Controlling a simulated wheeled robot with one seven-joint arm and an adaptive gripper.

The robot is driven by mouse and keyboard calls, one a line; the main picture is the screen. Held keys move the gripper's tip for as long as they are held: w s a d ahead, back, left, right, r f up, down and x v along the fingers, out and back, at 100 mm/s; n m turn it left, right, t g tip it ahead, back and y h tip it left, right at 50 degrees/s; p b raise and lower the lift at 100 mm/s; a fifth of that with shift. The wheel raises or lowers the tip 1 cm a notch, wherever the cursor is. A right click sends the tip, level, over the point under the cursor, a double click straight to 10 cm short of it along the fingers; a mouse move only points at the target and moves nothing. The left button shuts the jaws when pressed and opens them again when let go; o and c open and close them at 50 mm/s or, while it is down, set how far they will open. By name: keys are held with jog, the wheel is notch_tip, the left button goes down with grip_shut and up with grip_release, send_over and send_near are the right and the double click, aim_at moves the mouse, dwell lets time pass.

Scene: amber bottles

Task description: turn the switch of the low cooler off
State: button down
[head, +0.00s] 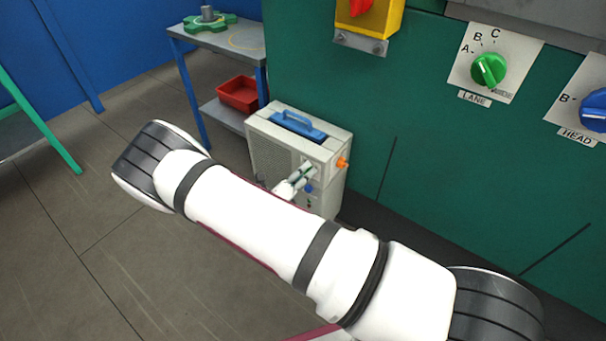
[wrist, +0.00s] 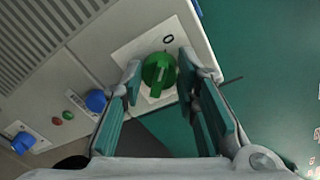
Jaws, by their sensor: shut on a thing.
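The low cooler (head: 262,158) is a beige box on the floor against the green wall, with a blue handle (head: 298,126) on top. In the wrist view its green switch knob (wrist: 157,72) sits on a white plate, with an "O" mark (wrist: 168,39) beyond it. The knob's grip bar runs roughly up and down in that picture; I cannot tell which end points. My gripper (wrist: 160,78) has a fingertip on each side of the knob and is shut on it. In the head view my gripper (head: 298,178) reaches the cooler's front, and the knob is mostly hidden.
Blue knobs (wrist: 96,101) and small red and green buttons sit beside the switch. An orange fitting (head: 342,162) sticks out of the cooler's side. A grey stand (head: 222,40) with a red tray (head: 238,94) is behind. The LANE dial (head: 488,69) is on the wall panel.

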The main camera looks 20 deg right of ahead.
jog(key=c, duration=1.2)
grip_release()
jog(key=v, duration=1.2)
